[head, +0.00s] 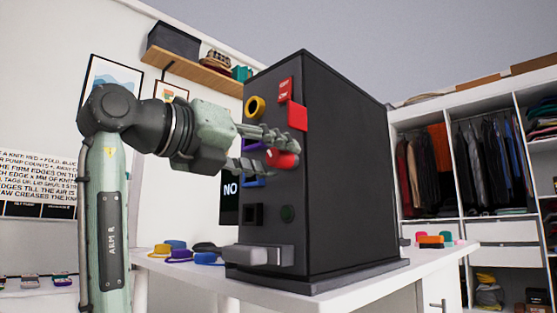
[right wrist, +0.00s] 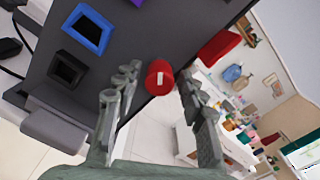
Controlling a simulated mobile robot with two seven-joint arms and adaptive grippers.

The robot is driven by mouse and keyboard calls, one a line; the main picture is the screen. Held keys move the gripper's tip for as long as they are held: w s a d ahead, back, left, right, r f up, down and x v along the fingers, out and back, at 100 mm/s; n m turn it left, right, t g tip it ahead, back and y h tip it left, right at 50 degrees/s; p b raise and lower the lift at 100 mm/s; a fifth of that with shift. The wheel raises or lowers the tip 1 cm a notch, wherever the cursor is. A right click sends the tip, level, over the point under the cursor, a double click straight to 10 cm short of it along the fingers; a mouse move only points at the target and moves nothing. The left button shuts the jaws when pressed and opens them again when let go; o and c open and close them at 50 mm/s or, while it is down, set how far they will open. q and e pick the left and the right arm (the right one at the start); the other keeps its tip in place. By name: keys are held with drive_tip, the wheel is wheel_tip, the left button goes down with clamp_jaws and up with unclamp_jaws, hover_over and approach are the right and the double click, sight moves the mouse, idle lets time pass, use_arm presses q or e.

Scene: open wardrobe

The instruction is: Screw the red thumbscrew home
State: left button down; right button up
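The red thumbscrew (head: 284,160) is a short red cylinder on the front panel of the tall black cabinet (head: 345,170). In the right wrist view the thumbscrew (right wrist: 160,78) shows its round end with a short white line on it. My right gripper (head: 284,152) is open, one finger above the thumbscrew and one below in the head view. In the right wrist view the fingers of my right gripper (right wrist: 159,72) stand on either side of it, with gaps visible on both sides. The thumbscrew's base on the panel is mostly hidden. My left gripper is not in view.
Around the thumbscrew, the panel carries a red plate (head: 298,116), a yellow ring (head: 254,107), a blue square frame (right wrist: 87,29) and a black square socket (right wrist: 67,70). A grey ledge (head: 262,255) juts out low. Coloured pieces lie on the white table (head: 190,280).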

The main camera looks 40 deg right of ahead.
idle(0.6)
drive_tip(key=n+p, duration=0.1)
drive_tip(key=n, duration=0.3)
drive_tip(key=shift+r+n, duration=0.1)
drive_tip(key=shift+n, duration=0.2)
drive_tip(key=n, duration=0.3)
drive_tip(key=shift+n, duration=0.3)
drive_tip(key=n+p, duration=0.1)
drive_tip(key=n, duration=0.4)
drive_tip(key=shift+p, duration=0.3)
drive_tip(key=n, duration=0.4)
drive_tip(key=shift+p, duration=0.3)
